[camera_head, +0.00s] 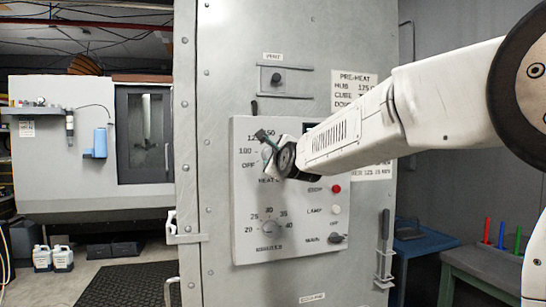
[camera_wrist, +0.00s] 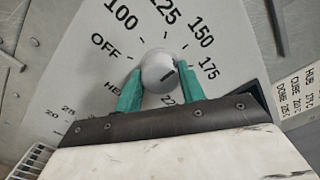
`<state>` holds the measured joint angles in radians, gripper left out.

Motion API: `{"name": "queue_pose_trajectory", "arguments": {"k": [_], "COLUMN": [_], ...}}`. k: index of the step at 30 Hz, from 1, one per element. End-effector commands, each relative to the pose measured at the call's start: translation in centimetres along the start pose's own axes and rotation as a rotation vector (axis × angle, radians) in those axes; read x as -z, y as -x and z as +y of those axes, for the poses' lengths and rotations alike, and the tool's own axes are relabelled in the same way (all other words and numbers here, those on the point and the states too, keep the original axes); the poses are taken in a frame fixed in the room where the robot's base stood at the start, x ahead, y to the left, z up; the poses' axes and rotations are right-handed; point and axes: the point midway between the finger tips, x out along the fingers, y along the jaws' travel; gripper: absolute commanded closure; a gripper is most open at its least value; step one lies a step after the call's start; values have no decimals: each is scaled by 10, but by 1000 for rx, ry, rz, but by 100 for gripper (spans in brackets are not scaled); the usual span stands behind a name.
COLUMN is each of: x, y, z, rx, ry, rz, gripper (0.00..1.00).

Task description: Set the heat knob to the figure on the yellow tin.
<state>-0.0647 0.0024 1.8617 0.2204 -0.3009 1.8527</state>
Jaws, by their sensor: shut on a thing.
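Figures from OFF through 100, 125, 150 and 175 ring the knob; a lower one is partly hidden by a finger. In the head view my gripper (camera_head: 272,150) is at the upper dial and mostly covers the knob. I see no yellow tin in either view.
The grey control panel (camera_head: 287,225) also holds a lower dial (camera_head: 269,227), a red button (camera_head: 336,189) and a switch (camera_head: 337,239). A pre-heat placard (camera_head: 352,88) is partly behind my arm; it also shows in the wrist view (camera_wrist: 300,88). A handle (camera_head: 384,245) hangs at right.

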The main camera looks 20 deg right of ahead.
Motion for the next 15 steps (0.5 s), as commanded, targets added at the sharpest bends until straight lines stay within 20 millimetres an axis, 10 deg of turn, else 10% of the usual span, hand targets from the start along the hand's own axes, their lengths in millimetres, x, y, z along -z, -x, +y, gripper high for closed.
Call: {"name": "queue_pose_trajectory", "arguments": {"k": [15], "x": [1], "y": [0], "z": [2], "rx": [-5], "ry": [-32], "rz": [2], "gripper": [83]}}
